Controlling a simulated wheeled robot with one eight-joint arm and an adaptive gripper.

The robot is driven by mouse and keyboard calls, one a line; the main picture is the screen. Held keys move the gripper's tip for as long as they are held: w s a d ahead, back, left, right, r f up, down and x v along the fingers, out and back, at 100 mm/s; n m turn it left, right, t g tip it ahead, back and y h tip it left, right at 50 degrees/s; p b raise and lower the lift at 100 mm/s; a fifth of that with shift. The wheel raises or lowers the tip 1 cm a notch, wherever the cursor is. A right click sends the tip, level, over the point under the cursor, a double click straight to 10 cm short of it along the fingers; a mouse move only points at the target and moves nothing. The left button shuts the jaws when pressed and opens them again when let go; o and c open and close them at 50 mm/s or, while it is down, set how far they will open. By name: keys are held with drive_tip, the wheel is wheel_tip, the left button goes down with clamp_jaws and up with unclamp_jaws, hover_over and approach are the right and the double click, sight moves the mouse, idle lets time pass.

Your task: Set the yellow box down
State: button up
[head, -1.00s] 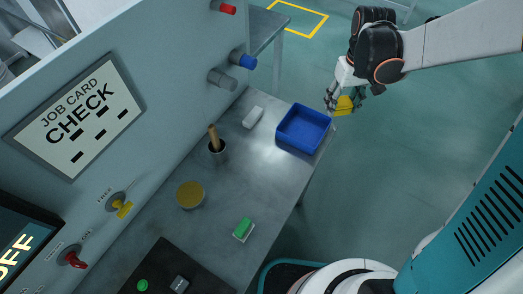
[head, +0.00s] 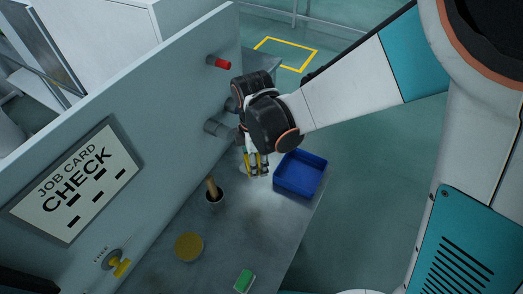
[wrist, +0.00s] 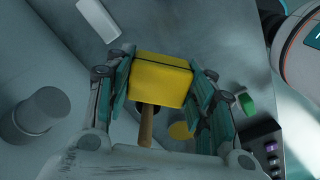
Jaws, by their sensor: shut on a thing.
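My gripper (head: 257,170) is shut on the yellow box (wrist: 160,78), which sits between the two finger pads in the wrist view. In the head view only a thin strip of yellow shows between the fingers. My gripper is over the grey bench (head: 228,243), just left of the blue tray (head: 300,176) and near the upright panel. The wrist view shows bench items beyond the box, so it seems held above the surface; the exact height cannot be told.
A dark cup with a wooden handle (head: 212,187) stands close by, with a yellow disc (head: 188,246) and a green-topped block (head: 244,281) nearer. Grey (head: 217,129) and red (head: 218,62) pegs stick out of the panel. A white block (wrist: 98,18) lies on the bench.

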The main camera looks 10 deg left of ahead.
sight(256, 193)
wheel_tip(256, 193, down, 16)
drive_tip(key=b, duration=0.9)
drive_tip(key=shift+r, duration=0.2)
drive_tip(key=shift+f+b, duration=0.1)
drive_tip(key=shift+b, duration=0.25)
drive_tip(key=o, duration=1.2)
wheel_tip(256, 193, up, 12)
drive_tip(key=p, duration=0.4)
drive_tip(key=shift+p, duration=0.3)
drive_tip(key=shift+w+r, duration=0.15)
drive_tip(key=shift+r, duration=0.05)
